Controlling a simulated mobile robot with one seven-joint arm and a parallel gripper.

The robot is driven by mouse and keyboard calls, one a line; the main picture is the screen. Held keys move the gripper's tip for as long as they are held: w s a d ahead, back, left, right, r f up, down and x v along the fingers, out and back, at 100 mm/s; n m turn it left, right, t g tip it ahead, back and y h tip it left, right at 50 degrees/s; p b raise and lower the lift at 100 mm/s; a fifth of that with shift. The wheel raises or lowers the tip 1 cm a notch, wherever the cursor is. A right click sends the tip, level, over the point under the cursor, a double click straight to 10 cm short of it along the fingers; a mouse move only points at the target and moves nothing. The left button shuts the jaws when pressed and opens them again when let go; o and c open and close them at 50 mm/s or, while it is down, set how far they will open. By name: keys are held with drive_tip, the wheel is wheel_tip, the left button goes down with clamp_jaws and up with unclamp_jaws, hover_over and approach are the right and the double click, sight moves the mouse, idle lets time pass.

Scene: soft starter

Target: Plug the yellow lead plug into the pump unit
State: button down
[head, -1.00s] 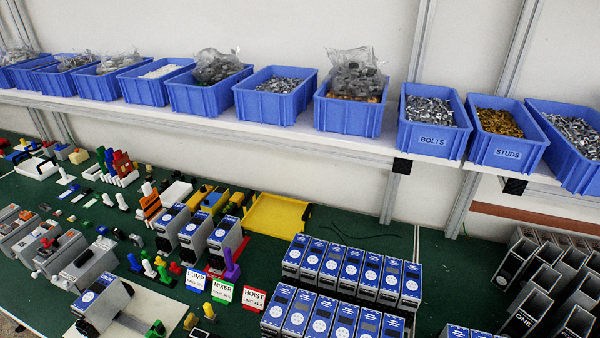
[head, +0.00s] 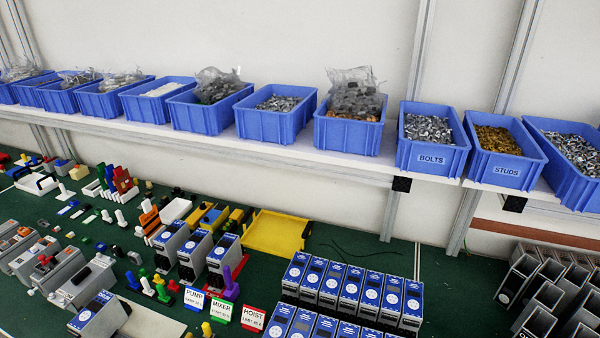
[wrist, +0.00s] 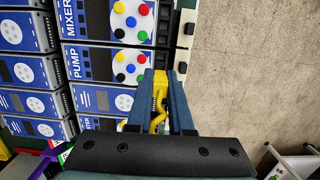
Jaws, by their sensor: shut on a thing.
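In the wrist view, my gripper (wrist: 163,84) is shut on the yellow lead plug (wrist: 160,88), which sits between the two blue-grey fingers. A yellow lead (wrist: 157,122) curves back from it toward the palm. The pump unit (wrist: 90,64), marked PUMP, has a blue face and a pale round panel with several coloured dots. The fingertips are just right of and below that panel in the picture. I cannot tell whether the plug touches it. In the head view my gripper is not visible; a PUMP card (head: 194,299) stands before upright units (head: 195,250).
The MIXER unit (wrist: 90,20) lies directly above the pump unit in the wrist view. More blue-faced units (wrist: 25,100) crowd the left. Bare beige floor (wrist: 250,60) fills the right. In the head view, blue bins (head: 432,140) line a shelf above the crowded green bench.

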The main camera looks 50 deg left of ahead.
drive_tip(key=shift+f+b, duration=0.85)
drive_tip(key=shift+f, duration=0.35)
drive_tip(key=c, duration=0.7)
unclamp_jaws()
drive_tip(key=shift+c, duration=0.2)
drive_tip(key=shift+r, duration=0.15)
drive_tip(key=shift+w+a, duration=0.1)
drive_tip(key=shift+r, duration=0.3)
wheel_tip(320, 180, up, 12)
drive_tip(key=s+a, duration=0.1)
drive_tip(key=shift+b, duration=0.4)
drive_tip(key=shift+a, duration=0.1)
